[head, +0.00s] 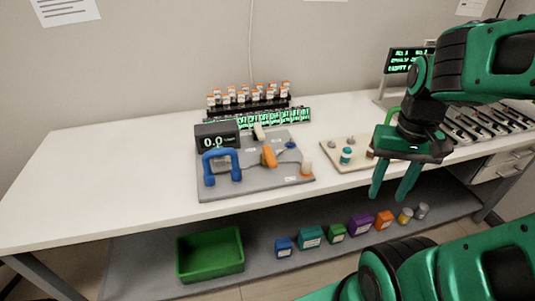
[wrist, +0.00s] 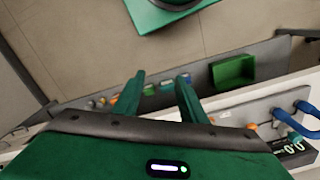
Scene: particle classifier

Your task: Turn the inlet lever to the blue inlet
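The classifier (head: 210,187) is a grey base plate on the white table, with a 0.0 display. An orange lever (head: 268,156), which looks like the inlet lever, stands near its middle. A small blue fitting (head: 290,145) lies to the lever's right; I cannot tell whether it is the blue inlet. A thick blue tube (head: 222,163) arches at the plate's left. My gripper (head: 388,195) is open and empty, pointing down by the table's front edge, right of the classifier and apart from it. In the wrist view the fingers (wrist: 161,76) are spread, with the blue tube (wrist: 290,118) at far right.
A rack of orange-capped vials (head: 250,101) stands behind the classifier. A beige board (head: 340,163) with small parts is between it and my gripper. A green bin (head: 210,254) and several small containers (head: 310,237) sit on the lower shelf. The table's left side is clear.

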